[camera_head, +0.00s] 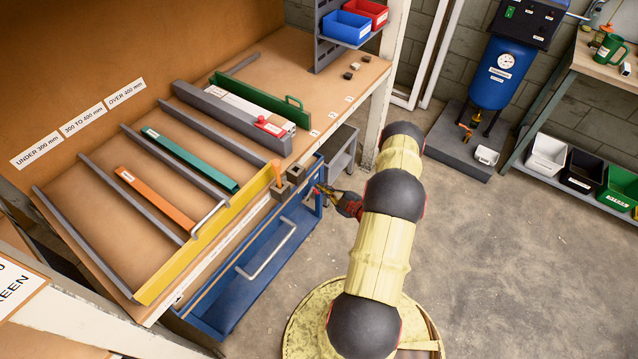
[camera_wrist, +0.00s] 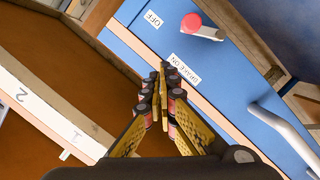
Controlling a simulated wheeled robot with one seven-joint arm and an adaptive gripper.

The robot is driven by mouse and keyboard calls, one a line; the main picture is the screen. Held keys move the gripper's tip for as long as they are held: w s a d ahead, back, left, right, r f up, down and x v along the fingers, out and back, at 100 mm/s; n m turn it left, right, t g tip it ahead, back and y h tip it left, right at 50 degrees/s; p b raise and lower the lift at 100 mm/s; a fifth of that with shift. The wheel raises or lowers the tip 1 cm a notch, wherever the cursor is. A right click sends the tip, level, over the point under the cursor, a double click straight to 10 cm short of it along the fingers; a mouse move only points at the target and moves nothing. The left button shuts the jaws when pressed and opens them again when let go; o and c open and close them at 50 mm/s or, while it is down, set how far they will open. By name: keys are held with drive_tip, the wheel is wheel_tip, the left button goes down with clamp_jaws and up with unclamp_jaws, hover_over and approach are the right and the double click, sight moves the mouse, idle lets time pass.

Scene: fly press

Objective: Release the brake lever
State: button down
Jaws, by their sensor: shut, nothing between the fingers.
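The brake lever (camera_wrist: 207,31) is a short grey bar with a red round knob (camera_wrist: 191,21), on a blue panel (camera_wrist: 225,70) in the wrist view. The knob is at its left end, beside the "OFF" label (camera_wrist: 153,19). The "BRAKE ON" label (camera_wrist: 184,70) is lower on the panel. My gripper (camera_wrist: 163,85) is shut and empty, its fingertips below the knob in the picture and apart from it. In the head view my gripper (camera_head: 326,190) is at the right end of the blue cart, where the lever is too small to make out clearly.
The blue cart (camera_head: 225,318) has a grey bar handle (camera_head: 268,250), which also shows in the wrist view (camera_wrist: 285,128). A wooden rack (camera_head: 100,240) with grey dividers, a yellow front strip and coloured bars stands above it. Open concrete floor lies to the right.

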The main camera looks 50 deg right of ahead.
drive_tip(key=s+r+p, duration=0.1)
drive_tip(key=s, duration=0.7)
drive_tip(key=shift+r, duration=0.3)
